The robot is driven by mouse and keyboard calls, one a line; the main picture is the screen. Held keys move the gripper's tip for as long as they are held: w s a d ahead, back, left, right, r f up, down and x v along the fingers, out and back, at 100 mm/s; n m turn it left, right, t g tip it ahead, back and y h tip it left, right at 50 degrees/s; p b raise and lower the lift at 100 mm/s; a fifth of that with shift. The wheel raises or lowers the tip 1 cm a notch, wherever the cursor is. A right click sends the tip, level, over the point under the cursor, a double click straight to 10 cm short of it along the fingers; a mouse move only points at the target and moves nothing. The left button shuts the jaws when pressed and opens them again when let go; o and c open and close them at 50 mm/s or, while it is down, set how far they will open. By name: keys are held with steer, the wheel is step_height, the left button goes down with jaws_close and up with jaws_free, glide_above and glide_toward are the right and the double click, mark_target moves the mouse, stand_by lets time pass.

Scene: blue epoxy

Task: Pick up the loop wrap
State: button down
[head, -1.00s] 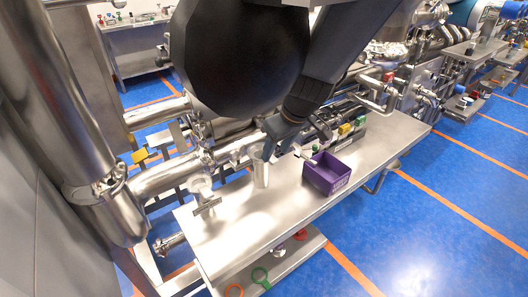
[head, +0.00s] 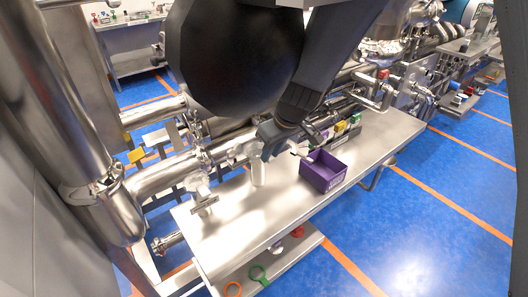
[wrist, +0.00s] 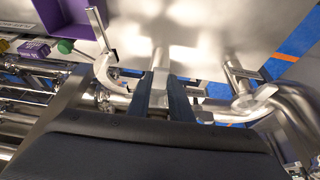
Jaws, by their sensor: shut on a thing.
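My gripper (wrist: 161,86) is shut on a pale, shiny upright piece, which I take to be the loop wrap (wrist: 160,62). In the wrist view its body stands between the two dark fingers. In the head view the loop wrap (head: 258,174) shows as a pale column just below my gripper (head: 264,151), over the steel bench. The fingers and my arm hide part of it. I cannot tell whether its lower end touches the bench.
A purple bin (head: 325,174) stands on the steel bench (head: 240,225), right of my gripper. A pale piece with a grey bar (head: 204,201) is at the bench's left end. Coloured small items (head: 343,127) line the back. Pipes (head: 160,178) run behind. The front of the bench is clear.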

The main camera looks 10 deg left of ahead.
step_height(320, 180, up, 15)
steer(key=p, duration=0.2)
stand_by(0.7)
